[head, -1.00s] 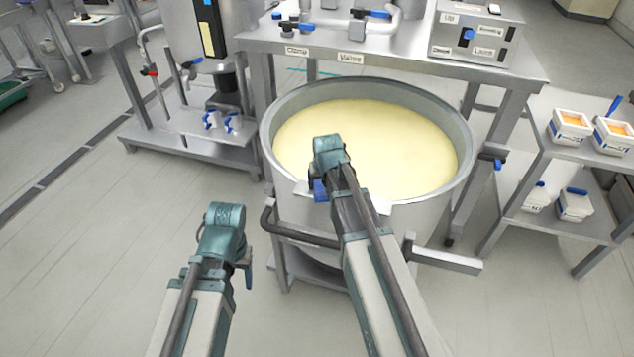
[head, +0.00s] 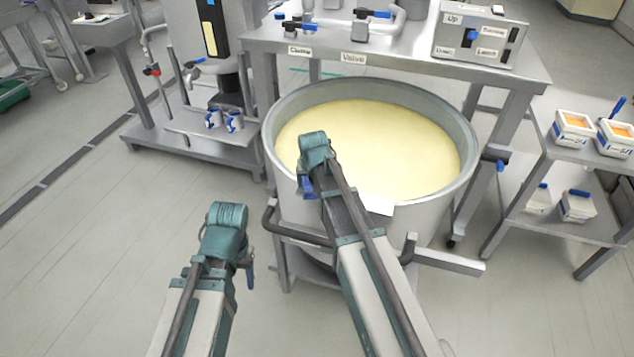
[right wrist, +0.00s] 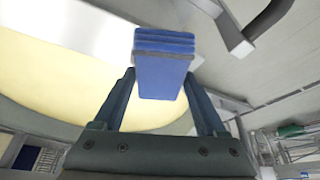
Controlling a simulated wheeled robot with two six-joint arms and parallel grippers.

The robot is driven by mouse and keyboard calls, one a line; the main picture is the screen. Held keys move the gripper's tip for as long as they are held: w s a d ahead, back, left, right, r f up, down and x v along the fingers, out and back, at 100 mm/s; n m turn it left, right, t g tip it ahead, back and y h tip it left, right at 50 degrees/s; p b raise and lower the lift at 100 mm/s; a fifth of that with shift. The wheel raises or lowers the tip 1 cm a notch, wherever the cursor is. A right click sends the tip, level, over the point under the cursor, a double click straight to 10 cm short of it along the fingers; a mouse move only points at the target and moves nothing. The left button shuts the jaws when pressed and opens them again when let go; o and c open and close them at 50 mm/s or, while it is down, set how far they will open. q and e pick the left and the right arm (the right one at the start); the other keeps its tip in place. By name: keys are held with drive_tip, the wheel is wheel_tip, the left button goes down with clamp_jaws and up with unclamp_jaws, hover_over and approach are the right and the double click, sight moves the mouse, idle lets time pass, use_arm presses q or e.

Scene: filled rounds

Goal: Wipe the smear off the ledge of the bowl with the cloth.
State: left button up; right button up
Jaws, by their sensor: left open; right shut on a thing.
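The bowl (head: 283,180) is a large round metal vat filled with pale yellow stuff. Its ledge (head: 379,206) is a pale flat strip at the near rim, partly hidden behind my right arm. It also shows in the right wrist view (right wrist: 85,28). I cannot make out a smear on its visible parts. My right gripper (right wrist: 160,76) is shut on the folded blue cloth (right wrist: 163,60), which is at the ledge; whether it touches is unclear. In the head view the cloth shows as a small blue patch (head: 306,189). My left gripper (head: 247,270) is open and empty, low at left, away from the bowl.
A dark bent handle (head: 290,236) sticks out from the bowl's near left side. A metal table (head: 400,62) with valves and a labelled control box (head: 478,35) stands behind. A shelf with tubs (head: 574,128) is at right. The floor at left is clear.

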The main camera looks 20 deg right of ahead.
drive_tip(key=shift+r, duration=0.1)
wheel_tip(320, 180, up, 6)
drive_tip(key=p, duration=0.6)
idle(0.3)
wheel_tip(320, 180, up, 3)
drive_tip(key=p, duration=0.3)
idle(0.5)
drive_tip(key=shift+d+f+b, duration=0.1)
drive_tip(key=shift+f+b, duration=0.3)
drive_tip(key=shift+f, duration=0.35)
